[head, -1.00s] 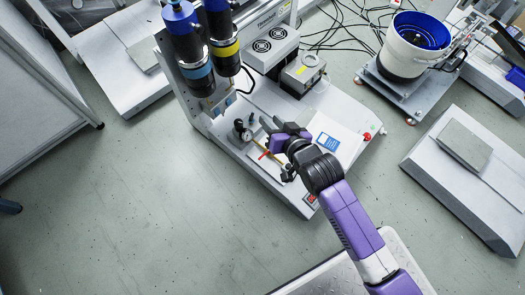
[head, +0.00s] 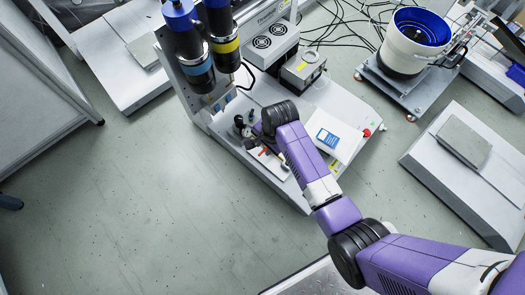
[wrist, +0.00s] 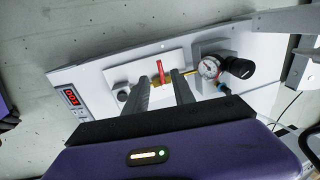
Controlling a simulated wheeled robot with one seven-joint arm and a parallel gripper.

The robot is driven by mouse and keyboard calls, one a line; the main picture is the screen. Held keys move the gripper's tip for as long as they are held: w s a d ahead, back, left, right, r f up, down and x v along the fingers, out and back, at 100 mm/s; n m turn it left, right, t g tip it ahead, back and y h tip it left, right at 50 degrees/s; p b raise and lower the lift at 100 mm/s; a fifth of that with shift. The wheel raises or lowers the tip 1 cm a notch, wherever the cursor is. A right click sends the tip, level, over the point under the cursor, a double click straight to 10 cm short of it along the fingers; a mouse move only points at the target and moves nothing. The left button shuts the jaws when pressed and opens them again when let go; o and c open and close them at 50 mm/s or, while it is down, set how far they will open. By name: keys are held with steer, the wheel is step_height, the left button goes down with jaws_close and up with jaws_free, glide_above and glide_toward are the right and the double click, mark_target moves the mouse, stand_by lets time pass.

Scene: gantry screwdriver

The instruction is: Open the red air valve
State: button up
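The red air valve handle (wrist: 161,71) stands upright in the wrist view on a brass pipe, over a pale plate on the machine base. It shows as a small red piece in the head view (head: 263,152). My gripper (wrist: 160,78) is open, with its two dark fingers pointing at the valve, one on each side of the handle as seen in the picture. Gaps show between the handle and both fingers; I cannot tell the depth between them. In the head view my arm hides most of the gripper.
A round gauge (wrist: 209,67) and a black knob (wrist: 238,67) stand right of the valve. A red digital display (wrist: 71,98) is at the left. Two tall screwdriver columns (head: 222,45) rise behind.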

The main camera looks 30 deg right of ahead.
mark_target(262, 153)
steer(key=f+b, duration=0.1)
steer(key=f, duration=0.1)
steer(key=w+f+b, duration=0.1)
steer(key=f, duration=0.2)
steer(key=shift+a, duration=0.15)
jaws_close()
